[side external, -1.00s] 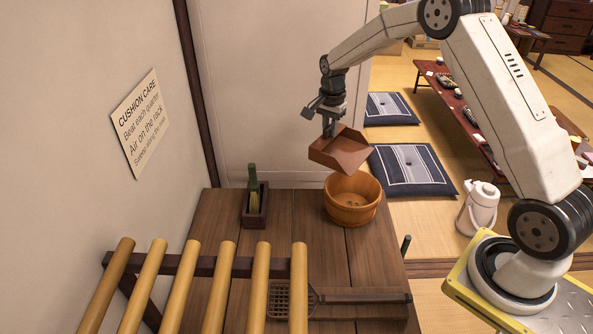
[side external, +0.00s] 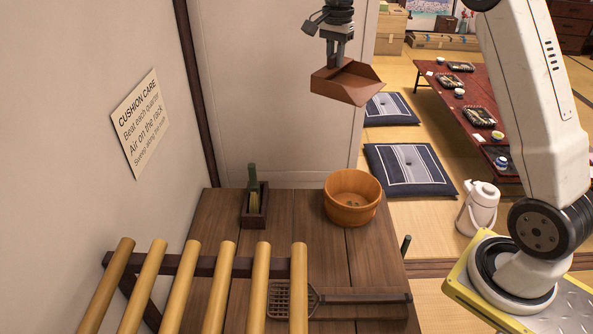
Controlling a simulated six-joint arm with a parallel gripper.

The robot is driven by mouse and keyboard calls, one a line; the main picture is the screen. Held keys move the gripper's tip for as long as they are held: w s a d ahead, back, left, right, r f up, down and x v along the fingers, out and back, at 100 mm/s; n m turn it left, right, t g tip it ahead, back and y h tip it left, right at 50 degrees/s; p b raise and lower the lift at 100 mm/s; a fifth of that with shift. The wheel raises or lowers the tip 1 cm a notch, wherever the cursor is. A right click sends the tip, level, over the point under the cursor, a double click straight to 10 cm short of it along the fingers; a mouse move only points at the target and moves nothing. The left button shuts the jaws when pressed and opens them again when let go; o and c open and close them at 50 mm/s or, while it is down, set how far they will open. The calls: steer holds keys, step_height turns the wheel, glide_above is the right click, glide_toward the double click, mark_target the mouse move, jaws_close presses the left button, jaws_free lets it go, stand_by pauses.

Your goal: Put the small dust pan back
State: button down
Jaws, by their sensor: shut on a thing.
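The small dust pan (side external: 347,84) is reddish brown with a flat open front. It hangs in the air near the top middle of the side external view, well above the wooden table (side external: 308,208). My gripper (side external: 336,62) is shut on the back end of the dust pan. The pan sits nearly level, its open front toward the lower right. The fingertips are partly hidden by the pan. Below it, apart from it, a round wooden tub (side external: 352,198) stands on the table with a few small brown bits inside.
A dark box (side external: 255,216) holding a green-handled brush (side external: 252,180) stands left of the tub. A bamboo rack (side external: 222,285) fills the front left, and a woven beater (side external: 291,300) lies on the table. Cushions (side external: 408,171) and a white flask (side external: 481,207) are on the floor to the right.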

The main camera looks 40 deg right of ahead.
step_height(320, 180, up, 6)
steer(key=s+a+n, duration=0.3)
steer(key=a, duration=2.7)
steer(key=s+a+n, duration=0.4)
steer(key=s+a, duration=1.5)
steer(key=a, duration=0.3)
steer(key=f, duration=0.5)
steer(key=shift+w+f, duration=0.2)
steer(key=shift+w, duration=0.1)
steer(key=shift+f, duration=0.2)
steer(key=shift+f, duration=3.6)
